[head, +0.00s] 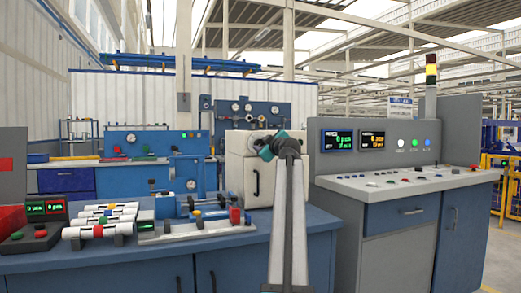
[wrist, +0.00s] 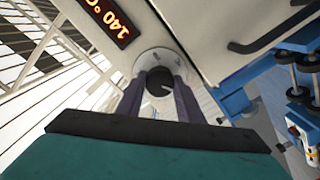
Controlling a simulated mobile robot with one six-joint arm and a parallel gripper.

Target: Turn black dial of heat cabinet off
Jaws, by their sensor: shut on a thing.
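The heat cabinet (head: 235,172) is a white box with a dark door handle, on the blue bench at the centre of the head view. My gripper (wrist: 161,78) has its two dark fingers on either side of the black dial (wrist: 159,88), shut on it. The dial sits on a round pale plate on the cabinet face and is partly hidden by the fingers. An orange display (wrist: 110,18) on the cabinet reads about 140 °C. In the head view my gripper (head: 264,148) is in front of the cabinet, and the dial is hidden.
A blue pipe fixture (head: 200,203) stands left of the cabinet. Several white pipes (head: 100,230) and a black box with displays (head: 42,212) are farther left on the bench. A grey control console (head: 400,184) stands close on the right.

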